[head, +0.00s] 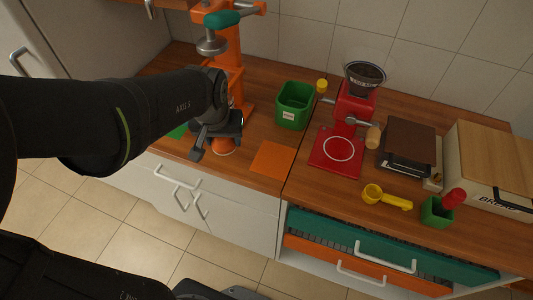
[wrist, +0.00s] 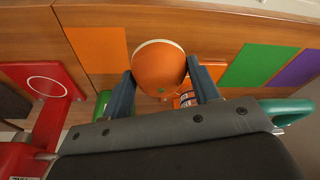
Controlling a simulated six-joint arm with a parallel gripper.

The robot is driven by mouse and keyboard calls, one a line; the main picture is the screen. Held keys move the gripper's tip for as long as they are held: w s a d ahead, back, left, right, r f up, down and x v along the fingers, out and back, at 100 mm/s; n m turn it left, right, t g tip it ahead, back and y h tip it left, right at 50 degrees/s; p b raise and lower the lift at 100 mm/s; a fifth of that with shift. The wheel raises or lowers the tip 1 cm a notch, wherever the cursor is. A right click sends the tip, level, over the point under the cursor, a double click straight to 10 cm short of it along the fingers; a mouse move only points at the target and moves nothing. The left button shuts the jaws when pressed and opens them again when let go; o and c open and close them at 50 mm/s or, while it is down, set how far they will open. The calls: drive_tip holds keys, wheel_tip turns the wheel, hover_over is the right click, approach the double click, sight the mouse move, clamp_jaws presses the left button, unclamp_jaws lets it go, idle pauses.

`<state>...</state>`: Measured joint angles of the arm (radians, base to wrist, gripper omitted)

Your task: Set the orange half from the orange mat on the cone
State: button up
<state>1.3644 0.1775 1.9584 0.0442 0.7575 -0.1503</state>
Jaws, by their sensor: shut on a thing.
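My gripper (wrist: 161,78) is shut on the orange half (wrist: 158,68), with one finger on each side of it. The orange half's pale cut edge shows along its top in the wrist view. In the head view, my gripper (head: 217,143) is in front of the orange press (head: 232,45), and a little of the orange half (head: 224,152) shows below it. The orange mat (head: 272,158) is bare, to the right of my gripper; it also shows in the wrist view (wrist: 97,50). The cone is hidden behind my arm in the head view, and I cannot make it out in the wrist view.
A green bin (head: 295,105) stands right of the press. A red grinder (head: 353,105) and a yellow scoop (head: 387,198) are farther right. A green mat (wrist: 254,65) and a purple mat (wrist: 297,68) lie along the counter edge. The press's teal handle (head: 221,19) stands high.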

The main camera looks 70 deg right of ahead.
drive_tip(key=w+a+r+n, duration=0.3)
drive_tip(key=w+a+r, duration=0.3)
drive_tip(key=w+a, duration=0.6)
drive_tip(key=w+d+r+m, duration=0.2)
drive_tip(key=d+r, duration=0.3)
drive_tip(key=d, duration=0.3)
drive_tip(key=w+d+r+m, duration=0.1)
drive_tip(key=w+d+r, duration=0.1)
drive_tip(key=d+r, duration=0.5)
drive_tip(key=s+d+f+m, duration=0.2)
drive_tip(key=s, duration=0.1)
drive_tip(key=s+d+f+m+g, duration=0.1)
drive_tip(key=s+f, duration=0.1)
drive_tip(key=shift+s+d+m, duration=0.15)
drive_tip(key=shift+d+m, duration=0.15)
drive_tip(key=shift+d, duration=0.1)
drive_tip(key=shift+s+d, duration=0.1)
drive_tip(key=shift+s, duration=0.1)
drive_tip(key=shift+f, duration=0.3)
drive_tip(key=shift+f, duration=0.6)
drive_tip(key=shift+f, duration=0.25)
